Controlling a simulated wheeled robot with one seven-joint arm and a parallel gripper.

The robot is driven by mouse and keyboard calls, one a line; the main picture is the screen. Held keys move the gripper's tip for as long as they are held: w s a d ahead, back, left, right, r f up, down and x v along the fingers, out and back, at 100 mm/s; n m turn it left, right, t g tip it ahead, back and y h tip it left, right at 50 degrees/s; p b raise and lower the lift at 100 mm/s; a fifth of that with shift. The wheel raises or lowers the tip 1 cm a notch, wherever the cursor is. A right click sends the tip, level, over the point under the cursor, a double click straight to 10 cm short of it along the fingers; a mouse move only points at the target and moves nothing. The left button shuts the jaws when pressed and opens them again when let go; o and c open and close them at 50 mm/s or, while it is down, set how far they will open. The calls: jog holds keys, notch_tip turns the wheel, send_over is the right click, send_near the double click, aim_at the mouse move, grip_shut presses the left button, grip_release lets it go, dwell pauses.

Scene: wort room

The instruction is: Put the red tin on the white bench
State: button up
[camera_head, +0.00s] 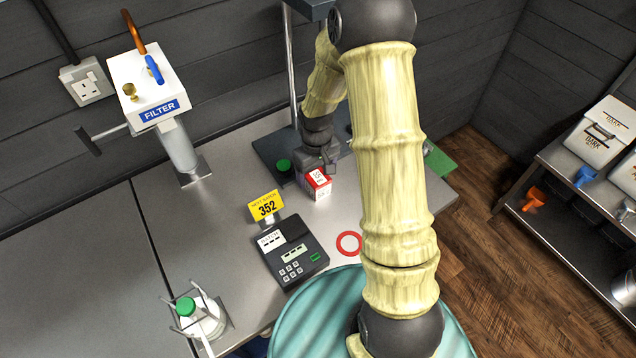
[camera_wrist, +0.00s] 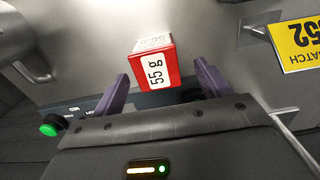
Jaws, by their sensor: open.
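The red tin (camera_head: 319,187) is a small red box with a white label. It stands on the grey metal bench (camera_head: 95,262), beside the dark base of a stand. In the wrist view the tin (camera_wrist: 154,68) shows a "55 g" label. My gripper (camera_head: 318,160) is just behind and above the tin in the head view. Its purple fingers (camera_wrist: 163,78) are open, one at either side of the tin's near end, with gaps showing. I cannot tell how deep the tin lies between them. No clearly white bench shows.
A black meter (camera_head: 290,253) and a yellow "352" card (camera_head: 267,206) stand left of the tin. A red ring (camera_head: 349,244) lies in front. A white filter unit (camera_head: 150,85) stands at back left. A shelf (camera_head: 560,190) with white containers is at right.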

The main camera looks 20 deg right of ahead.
aim_at(318, 177)
jog(key=shift+w+d+f+p, duration=0.15)
jog(key=shift+f+p, duration=0.25)
jog(key=shift+f, duration=0.75)
jog(key=shift+d+f+p, duration=0.1)
jog(key=shift+f+p, duration=0.25)
jog(key=shift+f, duration=0.8)
jog(key=shift+c, duration=0.5)
jog(key=c, duration=1.1)
jog(key=shift+r, duration=0.15)
notch_tip(318, 177, up, 10)
jog(key=shift+f+b, duration=0.1)
jog(key=shift+b, duration=0.95)
